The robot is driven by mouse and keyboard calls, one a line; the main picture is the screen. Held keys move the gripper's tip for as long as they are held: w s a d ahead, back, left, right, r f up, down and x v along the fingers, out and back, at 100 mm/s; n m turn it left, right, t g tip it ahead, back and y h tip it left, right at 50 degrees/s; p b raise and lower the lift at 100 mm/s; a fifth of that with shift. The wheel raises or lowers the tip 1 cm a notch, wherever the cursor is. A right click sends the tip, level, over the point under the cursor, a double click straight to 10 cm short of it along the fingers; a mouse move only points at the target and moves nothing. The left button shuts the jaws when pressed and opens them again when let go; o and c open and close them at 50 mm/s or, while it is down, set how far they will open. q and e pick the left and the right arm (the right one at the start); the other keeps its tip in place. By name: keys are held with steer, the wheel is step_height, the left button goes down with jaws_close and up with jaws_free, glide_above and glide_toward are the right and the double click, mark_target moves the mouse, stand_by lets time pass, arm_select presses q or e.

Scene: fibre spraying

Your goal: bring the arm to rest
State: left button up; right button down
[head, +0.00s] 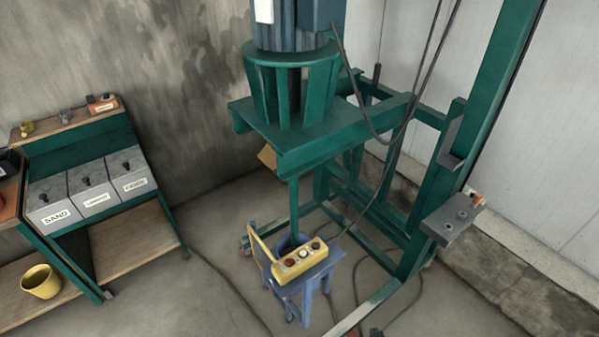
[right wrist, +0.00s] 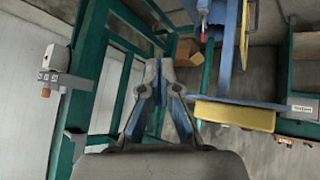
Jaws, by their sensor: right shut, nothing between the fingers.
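My right gripper (right wrist: 158,66) shows in the right wrist view, with its two fingers meeting at the tips and nothing between them. It points toward the green frame and is apart from the things around it. Neither arm shows in the head view, and my left gripper is in no view. The green machine (head: 290,110) with its motor stands in the middle of the head view. A yellow control box (head: 299,262) with several buttons sits on a small blue stand in front of it. A yellow block (right wrist: 235,115) shows right of the gripper in the wrist view.
A green rack at the left holds grey lidded bins (head: 90,190), one labelled SAND. A yellow bucket (head: 41,281) stands on its lower shelf. Cables (head: 232,285) run over the floor. A grey bracket (head: 453,218) juts from the green frame at the right.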

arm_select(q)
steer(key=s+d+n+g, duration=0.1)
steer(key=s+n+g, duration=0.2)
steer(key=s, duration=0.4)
arm_select(e)
steer(key=s+f+g+y, duration=0.2)
steer(key=s+f+g, duration=0.3)
steer(key=s, duration=0.7)
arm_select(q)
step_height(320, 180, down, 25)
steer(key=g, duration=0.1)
arm_select(e)
step_height(320, 180, down, 25)
steer(key=s+g, duration=0.1)
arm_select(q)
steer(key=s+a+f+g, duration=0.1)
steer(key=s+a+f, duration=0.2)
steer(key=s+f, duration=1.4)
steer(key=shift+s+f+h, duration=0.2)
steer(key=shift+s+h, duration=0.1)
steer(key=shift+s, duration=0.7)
arm_select(e)
steer(key=s+d+f+g, duration=0.1)
steer(key=s+d+f, duration=0.1)
steer(key=s+f, duration=1.5)
steer(key=shift+s+d+n+h, duration=0.3)
steer(key=shift+s+n, duration=0.1)
steer(key=shift+s, duration=0.2)
